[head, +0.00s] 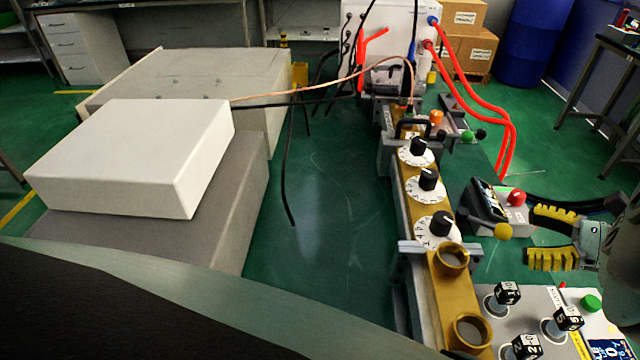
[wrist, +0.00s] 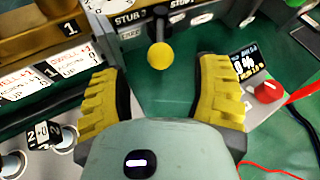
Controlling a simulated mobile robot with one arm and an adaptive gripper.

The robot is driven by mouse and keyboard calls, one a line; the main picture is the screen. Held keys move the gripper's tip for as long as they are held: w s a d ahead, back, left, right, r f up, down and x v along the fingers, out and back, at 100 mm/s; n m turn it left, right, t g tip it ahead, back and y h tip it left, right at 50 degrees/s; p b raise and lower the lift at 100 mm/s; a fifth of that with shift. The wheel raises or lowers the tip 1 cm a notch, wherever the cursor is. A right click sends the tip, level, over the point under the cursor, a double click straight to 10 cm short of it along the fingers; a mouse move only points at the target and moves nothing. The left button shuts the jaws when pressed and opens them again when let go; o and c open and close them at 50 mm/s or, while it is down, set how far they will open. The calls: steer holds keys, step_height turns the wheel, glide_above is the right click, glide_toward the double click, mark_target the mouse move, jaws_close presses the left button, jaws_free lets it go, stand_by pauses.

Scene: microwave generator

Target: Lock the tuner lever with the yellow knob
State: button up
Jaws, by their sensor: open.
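The tuner lever has a yellow ball knob (head: 503,231) on a short dark stem. It sticks out to the right from the brass waveguide rail, beside the nearest black-knobbed dial (head: 441,223). My gripper (head: 541,238) is open, with yellow ribbed fingers, just right of the knob and apart from it. In the wrist view the yellow knob (wrist: 160,55) is centred just ahead of the gap between the open fingertips (wrist: 158,76). Its stem runs up to the rail near labels reading "STUB 2" and "FREE" (wrist: 130,34). Nothing is held.
A box with a display and red knob (head: 516,198) stands close to the upper finger. A grey panel (head: 535,310) with several numbered knobs lies below the gripper. Green (head: 467,137) and orange (head: 436,117) knobs sit farther back. Red hoses (head: 490,105) hang behind.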

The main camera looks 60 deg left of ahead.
mark_target(504, 231)
steer(key=x, duration=0.5)
steer(key=shift+s+a+p, duration=0.1)
steer(key=shift+p, duration=0.2)
jaws_close()
stand_by(0.4)
